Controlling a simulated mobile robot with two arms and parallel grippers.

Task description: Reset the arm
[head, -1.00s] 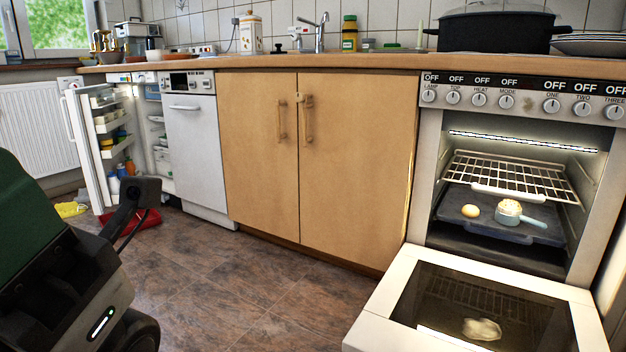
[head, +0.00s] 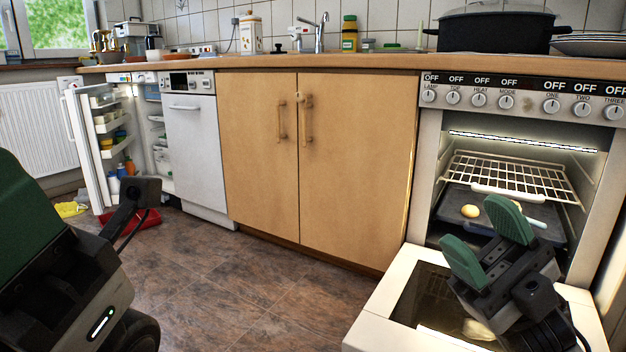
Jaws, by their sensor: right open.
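My right gripper (head: 485,232) is open, with two green finger pads spread apart and nothing seen between them. It is in front of the open oven (head: 435,180), over the lowered oven door (head: 400,300). Inside the oven, a small round yellowish item (head: 469,211) lies on the dark tray (head: 460,194). A light blue handle (head: 537,222) shows beside the upper finger; the rest of that item is hidden behind the gripper. A dark and green part of my left arm fills the lower left; its fingertips cannot be made out.
The fridge door (head: 88,160) stands open at the far left, with a red item (head: 130,219) and a yellow cloth (head: 70,209) on the floor near it. Closed wooden cabinets (head: 255,150) stand in the middle. The floor (head: 230,285) before them is clear.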

